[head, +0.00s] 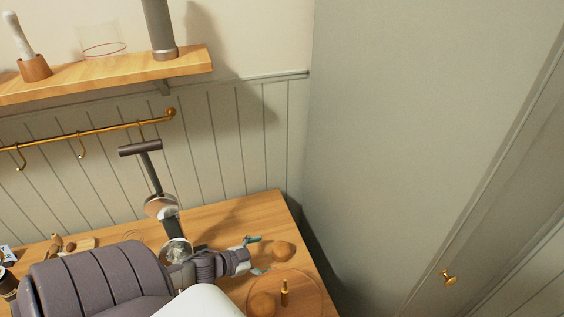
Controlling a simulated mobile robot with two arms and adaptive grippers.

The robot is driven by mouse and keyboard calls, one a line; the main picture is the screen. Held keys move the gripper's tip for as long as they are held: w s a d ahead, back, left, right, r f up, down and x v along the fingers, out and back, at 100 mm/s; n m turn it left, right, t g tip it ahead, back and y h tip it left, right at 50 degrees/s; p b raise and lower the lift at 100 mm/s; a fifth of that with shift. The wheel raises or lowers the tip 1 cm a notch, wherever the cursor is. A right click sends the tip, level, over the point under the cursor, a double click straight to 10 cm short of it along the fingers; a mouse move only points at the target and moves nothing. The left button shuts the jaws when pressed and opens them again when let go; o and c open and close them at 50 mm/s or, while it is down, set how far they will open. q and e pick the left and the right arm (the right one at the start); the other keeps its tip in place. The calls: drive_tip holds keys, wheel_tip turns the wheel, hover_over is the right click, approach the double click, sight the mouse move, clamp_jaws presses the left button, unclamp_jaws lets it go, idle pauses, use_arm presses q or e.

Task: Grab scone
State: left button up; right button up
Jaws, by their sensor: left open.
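A second round brown piece (263,304), which looks like another scone, shows at the bottom within a clear round outline. My right gripper is not in view.
A clear round cover or dish with an upright gold knob (284,291) stands close below the gripper. A lever-like metal device (161,207) stands behind the arm. The counter (268,208) ends at the right. A wooden shelf (120,72) and hook rail are above.

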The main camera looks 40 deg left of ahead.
sight(275, 252)
use_arm(q)
drive_tip(key=shift+x, duration=1.2)
drive_tip(key=x, duration=0.3)
drive_tip(key=shift+w+d+f, duration=0.1)
drive_tip(key=shift+w+f, duration=0.05)
drive_tip(key=shift+w, duration=0.1)
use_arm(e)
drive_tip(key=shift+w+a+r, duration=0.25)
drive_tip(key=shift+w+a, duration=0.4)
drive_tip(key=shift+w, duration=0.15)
use_arm(q)
drive_tip(key=shift+s, duration=0.1)
drive_tip(key=shift+c, duration=0.8)
drive_tip(key=c, duration=1.1)
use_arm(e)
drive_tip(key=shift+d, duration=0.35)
